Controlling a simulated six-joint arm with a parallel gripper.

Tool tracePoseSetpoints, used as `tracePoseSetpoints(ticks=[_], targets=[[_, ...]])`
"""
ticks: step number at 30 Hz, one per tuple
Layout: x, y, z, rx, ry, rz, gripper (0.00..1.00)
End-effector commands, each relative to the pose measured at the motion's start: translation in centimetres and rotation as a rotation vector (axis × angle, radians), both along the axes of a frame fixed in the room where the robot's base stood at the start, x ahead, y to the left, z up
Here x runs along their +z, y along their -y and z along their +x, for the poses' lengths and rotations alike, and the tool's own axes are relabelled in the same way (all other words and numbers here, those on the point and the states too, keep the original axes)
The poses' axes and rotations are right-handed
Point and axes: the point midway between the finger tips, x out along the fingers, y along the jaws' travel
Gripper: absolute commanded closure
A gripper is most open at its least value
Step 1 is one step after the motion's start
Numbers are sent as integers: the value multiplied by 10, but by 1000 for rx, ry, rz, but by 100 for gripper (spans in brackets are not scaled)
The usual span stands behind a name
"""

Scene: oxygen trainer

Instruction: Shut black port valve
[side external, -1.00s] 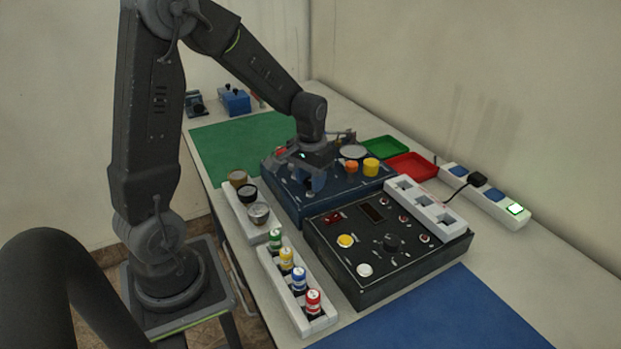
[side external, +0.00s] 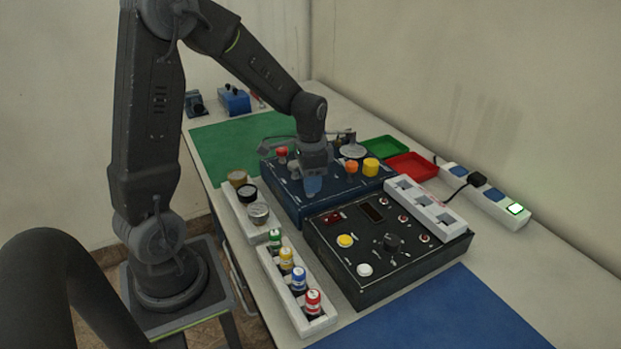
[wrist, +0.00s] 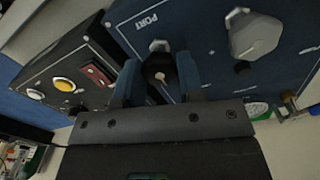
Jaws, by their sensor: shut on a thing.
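The black port valve (wrist: 160,72) is a dark round knob with a pale pointer mark, on the blue panel (wrist: 215,68) near the printed word PORT in the wrist view. My gripper (wrist: 160,75) has its two blue fingers on either side of the knob and is shut on it. In the side view my gripper (side external: 312,185) points down at the front part of the blue panel box (side external: 290,195), and the knob is hidden behind the fingers there.
A grey faceted knob (wrist: 254,33) is beside the valve in the wrist view. Orange (side external: 351,166) and yellow (side external: 371,167) caps stand on the box's right side. A black control box (side external: 388,270) adjoins in front. A white rack of jars (side external: 247,222) stands left.

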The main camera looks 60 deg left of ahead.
Motion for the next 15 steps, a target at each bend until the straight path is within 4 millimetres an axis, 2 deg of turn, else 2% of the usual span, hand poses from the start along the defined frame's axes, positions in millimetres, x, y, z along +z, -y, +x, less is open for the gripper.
tracePoseSetpoints(ticks=[14,15], targets=[[1,0,1,-15,3,1,89],[1,0,1,-15,3,1,63]])
